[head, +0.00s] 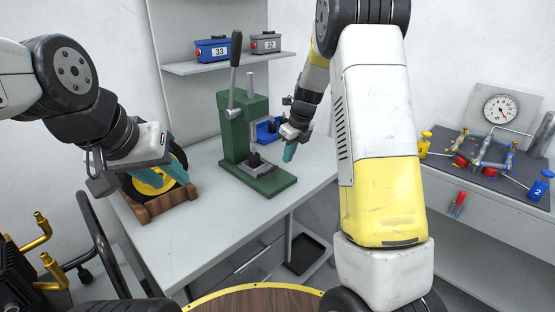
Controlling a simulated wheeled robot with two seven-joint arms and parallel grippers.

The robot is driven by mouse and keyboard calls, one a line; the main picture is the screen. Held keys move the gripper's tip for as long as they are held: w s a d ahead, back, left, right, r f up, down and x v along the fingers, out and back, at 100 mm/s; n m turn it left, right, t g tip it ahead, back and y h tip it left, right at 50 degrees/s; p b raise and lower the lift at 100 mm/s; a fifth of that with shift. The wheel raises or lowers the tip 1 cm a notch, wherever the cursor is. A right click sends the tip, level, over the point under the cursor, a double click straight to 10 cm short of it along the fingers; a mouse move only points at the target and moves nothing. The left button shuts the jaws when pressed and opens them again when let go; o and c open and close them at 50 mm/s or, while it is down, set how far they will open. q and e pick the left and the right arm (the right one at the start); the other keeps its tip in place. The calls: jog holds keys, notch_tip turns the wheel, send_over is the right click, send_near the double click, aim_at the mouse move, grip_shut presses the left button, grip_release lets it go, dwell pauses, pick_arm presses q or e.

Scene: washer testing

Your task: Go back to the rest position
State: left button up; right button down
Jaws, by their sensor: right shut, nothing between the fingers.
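My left gripper (156,190) is at the left, in front of a black and yellow wheel-like disc (150,184) in a brown wooden cradle (160,206). Its teal fingers look spread apart, partly covering the disc; I cannot tell whether they touch it. My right gripper (289,152) is shut and empty, pointing down by the right side of the green press (245,130). The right arm stands large across the middle right of the view.
The press has a tall lever (235,62) and stands on the grey workbench (225,220). A blue bin (267,130) is behind it. A shelf (205,67) holds blue and grey boxes. A gauge rig (485,150) is on the right bench. Brass fittings (38,232) stand lower left.

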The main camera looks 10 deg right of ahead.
jog(key=s+d+r+n+t+y, duration=0.1)
jog(key=s+r+n+t, duration=0.1)
jog(key=s+r+n, duration=1.5)
jog(key=s+n+t+h, duration=0.1)
jog(key=s+n, duration=1.1)
jog(key=s, duration=0.4)
jog(key=shift+d+f+t, duration=0.15)
jog(key=shift+f+t, duration=0.15)
